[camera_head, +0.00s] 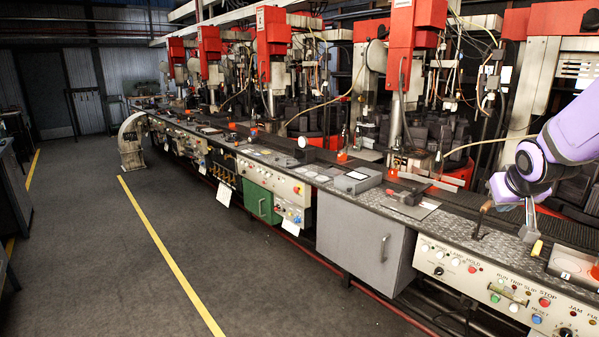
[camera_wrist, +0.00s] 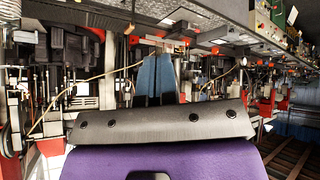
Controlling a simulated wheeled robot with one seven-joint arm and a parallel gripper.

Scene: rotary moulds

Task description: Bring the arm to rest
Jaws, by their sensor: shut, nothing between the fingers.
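My gripper (camera_head: 499,190) shows at the right of the head view, at the end of my purple arm. It is above the workbench (camera_head: 462,222) and appears clear of it. In the wrist view its blue fingers (camera_wrist: 155,72) are together, with nothing between them. The view there is upside down, with the bench at the top and the machines below.
A lever (camera_head: 483,216) stands on the bench just below my gripper. A front panel with buttons (camera_head: 500,277) lies below. Red moulding machines (camera_head: 404,45) line the back. A grey box (camera_head: 357,180) sits on the bench. The floor (camera_head: 95,240) at left is clear.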

